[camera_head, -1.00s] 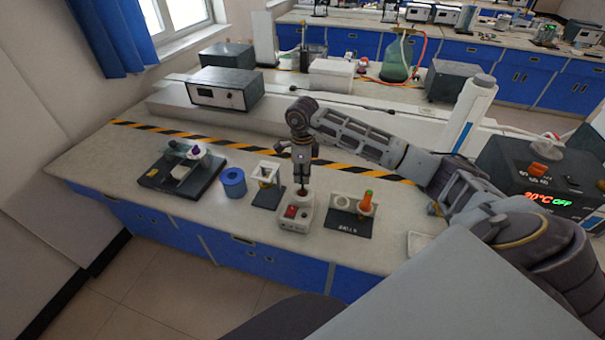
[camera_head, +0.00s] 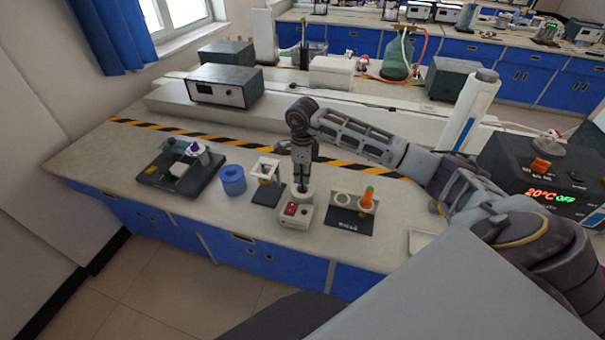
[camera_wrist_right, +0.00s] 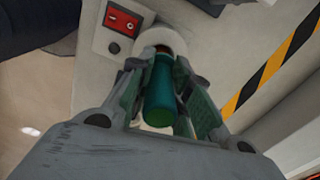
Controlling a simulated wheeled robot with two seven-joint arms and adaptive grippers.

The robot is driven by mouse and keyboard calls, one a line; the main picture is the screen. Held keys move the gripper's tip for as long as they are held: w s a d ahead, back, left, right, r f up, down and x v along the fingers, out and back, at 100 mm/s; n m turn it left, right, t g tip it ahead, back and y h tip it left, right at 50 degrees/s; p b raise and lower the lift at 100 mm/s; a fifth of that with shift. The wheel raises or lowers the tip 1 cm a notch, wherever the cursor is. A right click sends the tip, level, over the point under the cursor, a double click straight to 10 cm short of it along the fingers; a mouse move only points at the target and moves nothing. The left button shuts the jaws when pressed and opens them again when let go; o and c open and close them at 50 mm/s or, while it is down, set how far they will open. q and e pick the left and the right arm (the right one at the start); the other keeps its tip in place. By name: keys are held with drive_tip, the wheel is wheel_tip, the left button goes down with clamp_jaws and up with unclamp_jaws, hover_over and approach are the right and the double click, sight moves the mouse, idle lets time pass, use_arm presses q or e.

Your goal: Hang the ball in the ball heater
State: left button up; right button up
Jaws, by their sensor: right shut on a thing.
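The ball heater (camera_head: 296,212) is a small white box with a red switch and a round top, near the front of the bench. My right gripper (camera_head: 302,182) points down just above its round top. In the right wrist view my right gripper (camera_wrist_right: 160,98) is shut on a green handle (camera_wrist_right: 160,92), with the heater's white round top (camera_wrist_right: 160,40) just beyond it. The ball itself is hidden, and I cannot tell whether it is inside the heater. My left gripper is not in view.
To the right is a dark holder (camera_head: 350,222) with a white ring and an orange handle (camera_head: 367,198). To the left are a small white stand (camera_head: 266,172), a blue cup (camera_head: 232,180) and a dark-based apparatus (camera_head: 180,168). A striped tape line (camera_head: 230,143) runs behind.

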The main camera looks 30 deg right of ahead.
sight(302, 182)
drive_tip(key=shift+f+b, duration=1.4)
drive_tip(key=shift+f, duration=0.55)
drive_tip(key=o, duration=1)
drive_tip(key=shift+o, duration=0.2)
drive_tip(key=o, duration=0.4)
drive_tip(key=shift+c, duration=0.2)
drive_tip(key=shift+r, duration=0.15)
drive_tip(key=shift+r+p, duration=1.85)
drive_tip(key=shift+r, duration=1.5)
drive_tip(key=shift+s+f, duration=0.1)
